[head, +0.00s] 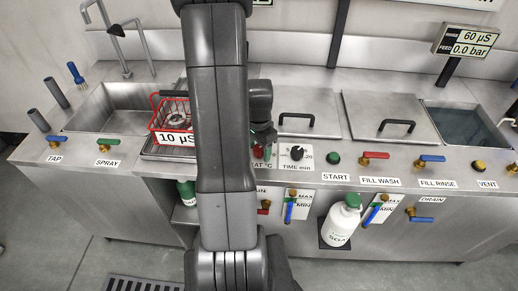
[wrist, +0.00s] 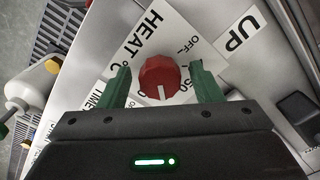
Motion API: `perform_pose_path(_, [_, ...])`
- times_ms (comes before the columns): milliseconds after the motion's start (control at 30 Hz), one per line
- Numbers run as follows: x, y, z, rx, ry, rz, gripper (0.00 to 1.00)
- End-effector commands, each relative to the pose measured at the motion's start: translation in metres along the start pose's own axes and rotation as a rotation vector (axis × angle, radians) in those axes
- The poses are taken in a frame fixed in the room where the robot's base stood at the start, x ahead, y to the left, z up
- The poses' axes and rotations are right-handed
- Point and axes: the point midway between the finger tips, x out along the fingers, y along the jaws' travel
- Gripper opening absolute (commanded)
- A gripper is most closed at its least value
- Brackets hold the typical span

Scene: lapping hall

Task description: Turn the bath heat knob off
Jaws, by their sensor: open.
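The bath heat knob (wrist: 161,78) is a red round knob with a white pointer line, on a white plate lettered HEAT °C with an OFF mark and numbers. In the wrist view the pointer faces the gripper side, away from the OFF lettering (wrist: 188,44). My gripper (wrist: 160,84) is open, with one green finger on each side of the knob and a visible gap to each.
Right of the heat knob are a black TIME knob (head: 298,153), a green START button (head: 333,158) and valve levers. A red wire basket (head: 172,118) stands at left. Lidded tanks (head: 308,112) lie behind. A white bottle (head: 341,221) hangs on the front.

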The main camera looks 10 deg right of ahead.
Motion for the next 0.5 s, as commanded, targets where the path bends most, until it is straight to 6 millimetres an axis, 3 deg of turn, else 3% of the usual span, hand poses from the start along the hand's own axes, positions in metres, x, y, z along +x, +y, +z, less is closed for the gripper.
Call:
perform_pose_path(367, [0.0056,0.0001,0.0000,0.000,0.000,0.000,0.59])
perform_pose_path(500, [0.0054,0.0000,0.0000,0.000,0.000,0.000,0.35])
